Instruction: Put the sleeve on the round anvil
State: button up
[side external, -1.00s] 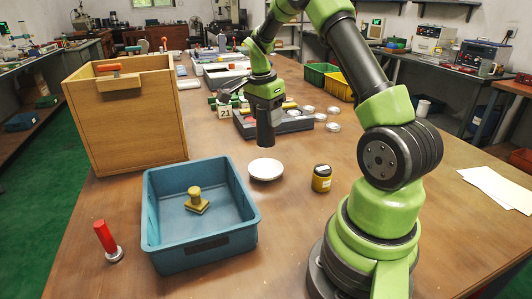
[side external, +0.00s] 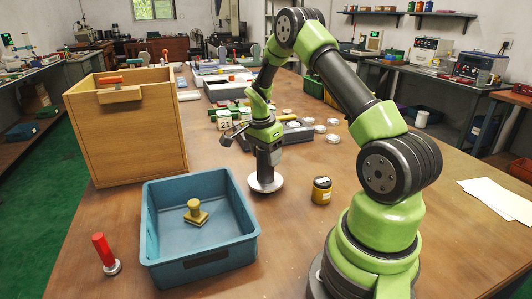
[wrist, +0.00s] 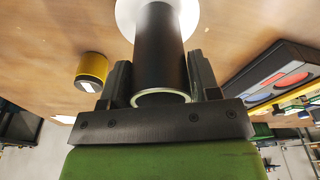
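The sleeve is a dark, upright cylinder with a pale ring at its near end; it shows in the wrist view (wrist: 160,55) between my fingers. My gripper (wrist: 160,85), also in the side view (side external: 268,158), is shut on it. The round anvil is a white disc on the table (side external: 265,184), directly below my gripper; part of it shows at the top of the wrist view (wrist: 125,14). The sleeve's lower end is at the disc's middle in both views. I cannot tell whether it rests on the disc or sits just above it.
A yellow jar with a dark lid (side external: 321,190) stands right of the disc. A blue bin (side external: 203,264) holding a yellow stamp-like piece (side external: 195,212) is to the left. A wooden box (side external: 125,135) and a red-handled tool (side external: 105,252) stand farther left. A dark tray (side external: 298,133) lies behind.

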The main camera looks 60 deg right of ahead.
jog(key=o, duration=0.3)
jog(key=r, duration=0.4)
jog(key=a+r, duration=0.1)
jog(key=r, duration=0.6)
jog(key=shift+w+a+r, duration=0.3)
jog(key=shift+r, duration=0.05)
jog(key=s+a+r+n+t, duration=0.2)
jog(key=a+r+n, duration=0.3)
jog(key=a, duration=0.3)
jog(key=s+a+r+n+t, duration=0.2)
jog(key=s+a+r+n, duration=0.15)
jog(key=a+r, duration=0.3)
jog(key=s+a+n+t+y, duration=0.3)
jog(key=s+a+n, duration=0.6)
jog(key=a+n, duration=0.1)
jog(key=shift+s+f+t+y, duration=0.2)
jog(key=shift+f+t+y, duration=0.1)
jog(key=shift+t, duration=0.1)
